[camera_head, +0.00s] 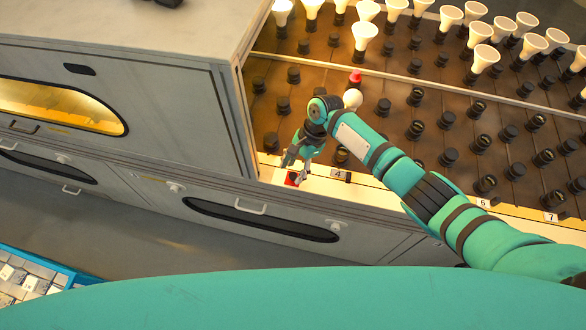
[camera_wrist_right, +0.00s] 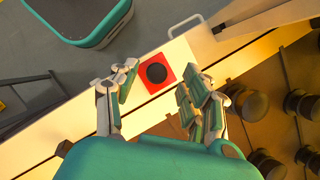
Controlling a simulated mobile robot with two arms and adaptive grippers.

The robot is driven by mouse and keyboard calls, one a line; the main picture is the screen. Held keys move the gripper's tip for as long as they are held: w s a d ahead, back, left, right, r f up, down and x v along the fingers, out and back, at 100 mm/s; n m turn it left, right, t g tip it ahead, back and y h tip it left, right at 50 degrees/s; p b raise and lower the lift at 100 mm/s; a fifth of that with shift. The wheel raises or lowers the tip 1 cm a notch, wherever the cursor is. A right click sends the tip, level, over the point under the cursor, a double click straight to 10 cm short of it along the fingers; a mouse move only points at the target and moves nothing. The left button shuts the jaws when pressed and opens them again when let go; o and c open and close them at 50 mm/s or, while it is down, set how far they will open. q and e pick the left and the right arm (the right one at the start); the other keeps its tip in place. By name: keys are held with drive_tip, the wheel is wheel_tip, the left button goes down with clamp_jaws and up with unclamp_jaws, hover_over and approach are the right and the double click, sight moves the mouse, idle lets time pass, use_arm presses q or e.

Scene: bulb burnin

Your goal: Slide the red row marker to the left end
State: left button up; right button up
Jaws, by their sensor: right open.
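The red row marker (camera_head: 291,180) is a small red square on the pale front ledge of the bulb rack, near the rack's left end at the grey cabinet. In the right wrist view the marker (camera_wrist_right: 146,80) is a red square with a round black knob (camera_wrist_right: 156,73) on it. My right gripper (camera_head: 296,164) is over the marker. In the right wrist view my right gripper (camera_wrist_right: 157,95) has its fingers apart, one on each side below the marker, with nothing between them. I cannot tell whether a finger touches it. My left gripper is not in view.
The ledge bears number labels, such as 4 (camera_head: 340,175) and 7 (camera_head: 551,217). Rows of black sockets (camera_head: 448,157) stand behind it, with white bulbs (camera_head: 485,60) further back. A grey cabinet (camera_head: 170,90) rises at the left. A blue tray (camera_head: 40,262) is at lower left.

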drive_tip(key=v, duration=1.1)
drive_tip(key=shift+a, duration=0.1)
drive_tip(key=s+d+f+n+t, duration=0.1)
drive_tip(key=s+f+n+t, duration=0.2)
drive_tip(key=s, duration=0.4)
drive_tip(key=s+f+n, duration=0.3)
drive_tip(key=s+n, duration=0.2)
drive_tip(key=s, duration=0.2)
drive_tip(key=s+d+r+n+t+h, duration=0.1)
drive_tip(key=s+d+r+n+h, duration=0.15)
drive_tip(key=s+d, duration=0.4)
drive_tip(key=s+d+r+n+t+h, duration=0.1)
drive_tip(key=s+d+r+n+t, duration=0.2)
drive_tip(key=s+d, duration=0.35)
wheel_tip(320, 180, down, 25)
drive_tip(key=g, duration=0.3)
drive_tip(key=s+d+f+n, duration=0.1)
drive_tip(key=s+d+f, duration=0.2)
drive_tip(key=s+f, duration=1.4)
drive_tip(key=shift+d+f+g, duration=0.25)
drive_tip(key=shift+g, duration=0.15)
